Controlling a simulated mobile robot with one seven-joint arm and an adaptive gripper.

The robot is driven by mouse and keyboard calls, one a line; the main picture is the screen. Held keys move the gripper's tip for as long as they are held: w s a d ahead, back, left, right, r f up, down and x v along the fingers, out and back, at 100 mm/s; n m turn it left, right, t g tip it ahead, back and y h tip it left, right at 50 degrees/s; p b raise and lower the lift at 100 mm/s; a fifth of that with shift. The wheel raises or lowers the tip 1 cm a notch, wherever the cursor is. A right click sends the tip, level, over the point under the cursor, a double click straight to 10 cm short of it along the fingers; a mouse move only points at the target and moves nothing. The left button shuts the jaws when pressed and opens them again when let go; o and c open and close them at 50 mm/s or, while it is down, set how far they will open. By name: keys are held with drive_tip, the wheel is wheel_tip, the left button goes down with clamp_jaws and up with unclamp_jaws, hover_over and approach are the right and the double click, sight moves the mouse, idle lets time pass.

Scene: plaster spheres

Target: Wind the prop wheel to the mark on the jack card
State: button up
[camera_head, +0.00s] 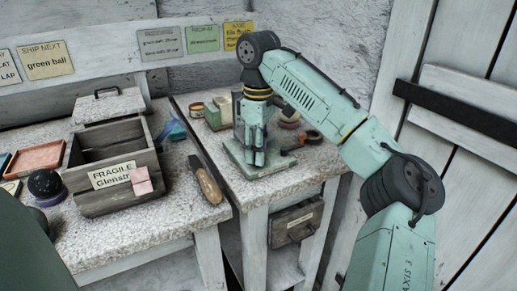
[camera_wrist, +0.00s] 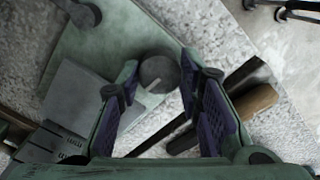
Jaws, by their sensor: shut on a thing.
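The prop wheel (camera_wrist: 158,74) is a dark grey round knob with a short pale line on its face, over a pale green base plate (camera_wrist: 115,40). My gripper (camera_wrist: 159,78) is shut on the wheel, one finger on each side. In the head view my gripper (camera_head: 254,158) reaches down over the green base (camera_head: 235,162) on the right bench, and the wheel is hidden there. Several small cards hang on the wall, one of them yellow (camera_head: 238,36), one green (camera_head: 202,39) and one grey (camera_head: 160,44). I cannot read which is the jack card.
A wooden crate (camera_head: 88,197) labelled FRAGILE stands on the left bench. A wood-handled tool (camera_head: 207,184) lies at that bench's edge. Tins and boxes crowd behind my gripper. In the wrist view, a grey block (camera_wrist: 78,90) stands left of the wheel and bar-like tools (camera_wrist: 252,103) lie right.

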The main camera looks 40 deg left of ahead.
drive_tip(key=shift+r+m+p, duration=0.15)
drive_tip(key=shift+m+p, duration=0.15)
drive_tip(key=shift+p, duration=0.3)
drive_tip(key=m+p, duration=0.1)
drive_tip(key=p, duration=0.1)
drive_tip(key=m+p, duration=0.1)
drive_tip(key=p, duration=0.1)
drive_tip(key=shift+r+m+p, duration=0.25)
drive_tip(key=shift+m+p, duration=0.05)
drive_tip(key=m+p, duration=0.2)
drive_tip(key=p, duration=0.1)
drive_tip(key=shift+m+p, duration=0.35)
drive_tip(key=shift+m, duration=0.05)
drive_tip(key=shift+f+m+p, duration=0.2)
drive_tip(key=shift+m+p, duration=0.6)
drive_tip(key=shift+m, duration=0.1)
drive_tip(key=m, duration=0.2)
drive_tip(key=shift+f+m+p, duration=0.2)
drive_tip(key=shift+m+p, duration=0.1)
drive_tip(key=shift+p, duration=0.05)
drive_tip(key=shift+m, duration=1.9)
